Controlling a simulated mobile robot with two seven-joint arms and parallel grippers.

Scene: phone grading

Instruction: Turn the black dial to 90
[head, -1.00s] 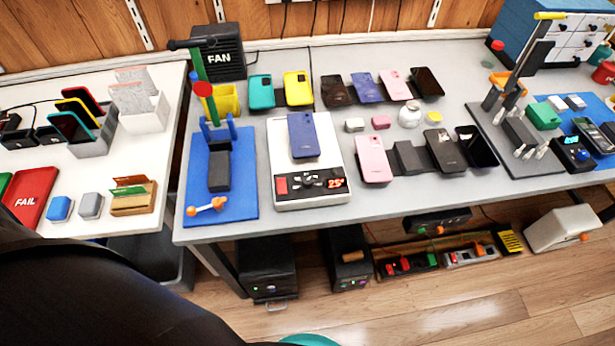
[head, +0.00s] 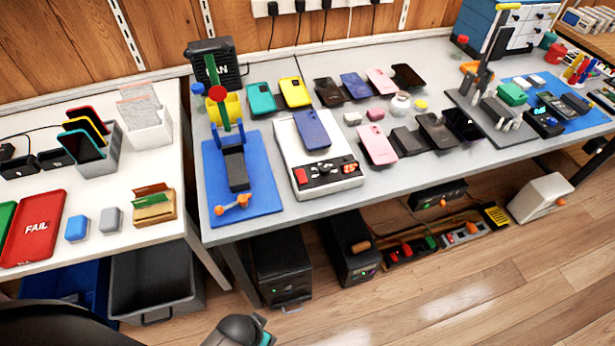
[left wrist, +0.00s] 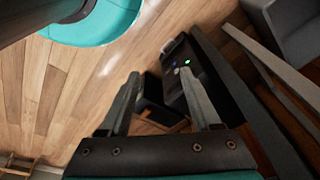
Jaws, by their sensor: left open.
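A white heating plate (head: 284,143) lies on the grey bench, with a dark blue phone (head: 312,130) on top. Its front panel carries a red switch (head: 301,175), small dark knobs (head: 325,168) and a lit orange-red display (head: 350,167). The display is too small to read now, and I cannot make out the black dial's setting. My left gripper (left wrist: 160,75) shows in the left wrist view, open and empty. Its fingers point toward the floor area and a black box, away from the plate. My right gripper is not in view.
A blue mat (head: 262,193) with a green-handled press stands left of the plate. Several phones lie to its right. Black boxes (head: 279,268) stand under the bench; one also shows in the left wrist view (left wrist: 205,80). A grey bin (head: 152,285) sits below the white table.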

